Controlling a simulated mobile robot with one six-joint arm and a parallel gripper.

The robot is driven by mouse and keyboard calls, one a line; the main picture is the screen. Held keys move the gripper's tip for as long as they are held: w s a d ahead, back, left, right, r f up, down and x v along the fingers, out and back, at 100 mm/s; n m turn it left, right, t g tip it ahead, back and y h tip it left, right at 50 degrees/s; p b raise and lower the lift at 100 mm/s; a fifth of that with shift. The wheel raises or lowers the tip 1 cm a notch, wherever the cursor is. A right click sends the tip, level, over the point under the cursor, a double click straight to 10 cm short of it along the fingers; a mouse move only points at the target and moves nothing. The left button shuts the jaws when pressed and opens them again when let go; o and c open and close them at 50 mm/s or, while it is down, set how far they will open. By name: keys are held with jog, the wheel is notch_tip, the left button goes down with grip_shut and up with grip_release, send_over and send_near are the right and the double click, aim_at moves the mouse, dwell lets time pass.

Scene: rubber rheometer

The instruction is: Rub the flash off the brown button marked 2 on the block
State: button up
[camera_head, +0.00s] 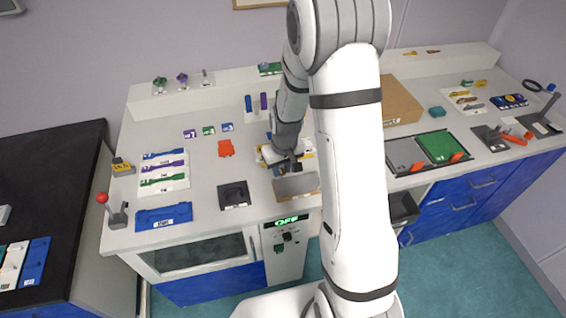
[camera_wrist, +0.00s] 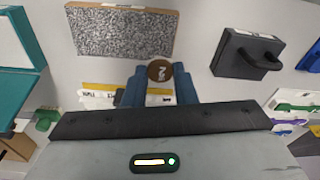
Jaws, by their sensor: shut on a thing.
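The brown button marked 2 (camera_wrist: 159,71) is between the blue fingers of my gripper (camera_wrist: 160,84) in the wrist view, its number facing the camera. My gripper is shut on it. In the head view my gripper (camera_head: 287,168) is over the bench, and the button cannot be made out there. The block (camera_wrist: 122,32), with a speckled grey face and a tan edge, lies just beyond the fingertips in the wrist view. It also shows in the head view (camera_head: 297,185) near the bench's front edge. Contact between button and block cannot be seen.
A black piece with a handle (camera_wrist: 247,54) stands beside the block. A white and yellow tray (camera_head: 306,145) lies behind my gripper.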

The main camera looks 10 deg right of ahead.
aim_at(294, 185)
jog(key=shift+d, duration=0.1)
notch_tip(294, 185, down, 6)
jog(key=b, duration=0.6)
jog(key=shift+s+f+b, duration=0.1)
jog(key=shift+f+b, duration=0.45)
jog(key=shift+b, duration=0.05)
dwell(2.4)
jog(key=shift+d, duration=0.1)
jog(key=shift+d+b, duration=1.7)
jog(key=shift+d, duration=3.55)
jog(key=shift+a+r, duration=0.1)
jog(key=shift+a, duration=1.7)
jog(key=shift+a+b, duration=0.4)
jog(key=shift+a, duration=3.15)
jog(key=shift+d+b, duration=0.45)
jog(key=shift+d, duration=1.5)
